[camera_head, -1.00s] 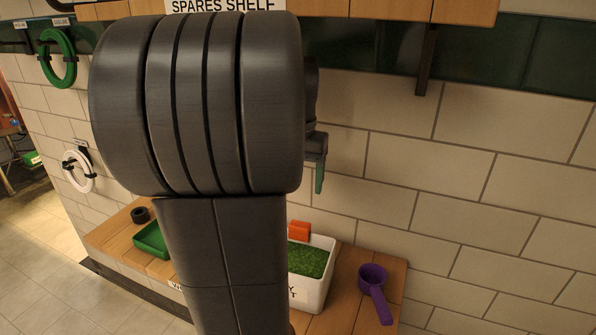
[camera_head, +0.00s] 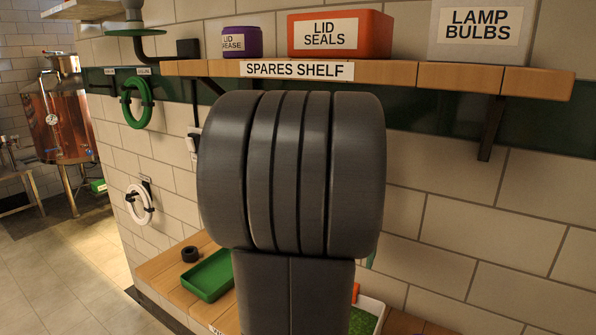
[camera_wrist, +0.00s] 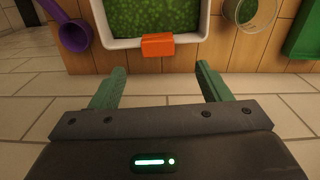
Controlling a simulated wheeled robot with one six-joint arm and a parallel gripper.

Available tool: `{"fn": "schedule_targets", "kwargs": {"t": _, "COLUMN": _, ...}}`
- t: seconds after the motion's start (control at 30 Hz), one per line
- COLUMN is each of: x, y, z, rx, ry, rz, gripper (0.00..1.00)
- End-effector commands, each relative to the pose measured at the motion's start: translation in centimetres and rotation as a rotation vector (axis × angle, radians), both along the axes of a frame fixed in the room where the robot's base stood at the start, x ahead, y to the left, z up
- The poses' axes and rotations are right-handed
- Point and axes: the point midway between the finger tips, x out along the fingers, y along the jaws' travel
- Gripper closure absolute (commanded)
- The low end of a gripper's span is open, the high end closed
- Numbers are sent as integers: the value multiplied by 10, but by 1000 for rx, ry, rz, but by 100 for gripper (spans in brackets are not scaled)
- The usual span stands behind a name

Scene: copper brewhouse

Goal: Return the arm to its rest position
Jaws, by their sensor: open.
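My arm stands raised in the middle of the head view, its dark thick links in front of the wall and bench. My gripper (camera_wrist: 160,84) shows in the wrist view with its two green fingers apart and nothing between them. Beyond the fingertips is a white bin (camera_wrist: 133,43) of green pellets with an orange block (camera_wrist: 157,45) at its rim. The gripper is apart from the bin. In the head view my arm hides nearly all of the gripper, with only a sliver of green at the arm's right side.
A shelf (camera_head: 410,74) bears an orange lid seals box (camera_head: 340,35), a purple tub (camera_head: 241,42) and a lamp bulbs box (camera_head: 480,30). On the bench are a green tray (camera_head: 208,276) and a dark ring (camera_head: 190,254). A purple scoop (camera_wrist: 73,35) and glass jar (camera_wrist: 250,12) flank the bin.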

Motion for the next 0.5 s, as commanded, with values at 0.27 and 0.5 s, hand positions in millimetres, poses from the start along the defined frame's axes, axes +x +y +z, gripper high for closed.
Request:
{"fn": "schedule_targets", "kwargs": {"t": 0.27, "x": -1, "y": -1, "z": -52, "rx": 2, "ry": 7, "rz": -1, "gripper": 30}}
{"fn": "schedule_targets", "kwargs": {"t": 0.5, "x": 0, "y": -2, "z": -77, "rx": 2, "ry": 6, "rz": -2, "gripper": 30}}
